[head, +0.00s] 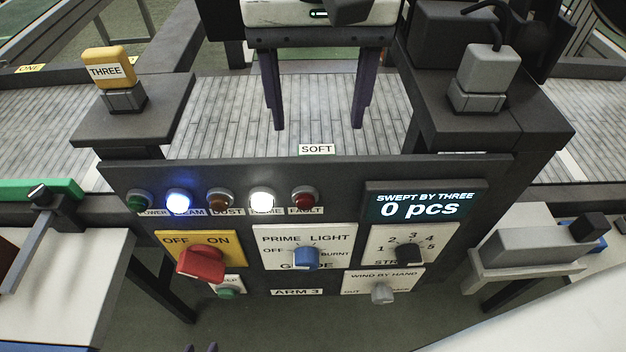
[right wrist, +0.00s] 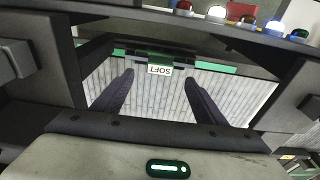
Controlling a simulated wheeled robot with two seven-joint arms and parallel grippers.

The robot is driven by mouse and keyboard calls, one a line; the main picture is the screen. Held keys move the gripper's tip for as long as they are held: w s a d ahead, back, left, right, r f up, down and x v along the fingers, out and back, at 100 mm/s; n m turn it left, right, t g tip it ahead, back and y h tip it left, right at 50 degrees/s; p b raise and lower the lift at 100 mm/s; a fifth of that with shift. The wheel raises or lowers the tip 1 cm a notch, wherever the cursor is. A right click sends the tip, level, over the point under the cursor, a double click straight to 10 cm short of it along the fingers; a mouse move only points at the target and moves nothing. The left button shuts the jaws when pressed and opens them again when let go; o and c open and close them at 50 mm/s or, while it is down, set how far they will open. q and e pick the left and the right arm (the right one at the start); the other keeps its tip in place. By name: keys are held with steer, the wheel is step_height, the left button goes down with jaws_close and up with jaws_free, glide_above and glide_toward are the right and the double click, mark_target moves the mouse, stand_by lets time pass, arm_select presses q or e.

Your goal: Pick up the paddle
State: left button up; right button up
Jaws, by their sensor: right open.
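A white tag reading SOFT (head: 316,149) shows just above the panel's top edge in the head view. In the right wrist view the tag (right wrist: 159,70) sits by a dark bar with green on it (right wrist: 150,57), at the far side of the grey slatted belt. I cannot tell whether this bar is the paddle; no paddle shows clearly. My right gripper (head: 317,128) hangs over the belt with its two dark purple fingers wide apart and empty, beyond the tag. The fingers also show in the right wrist view (right wrist: 158,82).
A dark control panel (head: 335,172) with lamps, knobs and a screen reading 0 pcs (head: 424,207) stands in front of the belt (head: 225,115). A yellow THREE block (head: 107,68) on a post is at left, a grey block (head: 488,68) at right. White tables flank the panel.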

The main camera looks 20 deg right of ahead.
mark_target(317, 149)
steer(key=f, duration=0.2)
steer(key=w+f, duration=0.1)
steer(key=f, duration=0.2)
steer(key=f+p, duration=0.1)
steer(key=f, duration=0.1)
steer(key=shift+w+d+f, duration=0.15)
steer(key=shift+d+f, duration=0.05)
jaws_close()
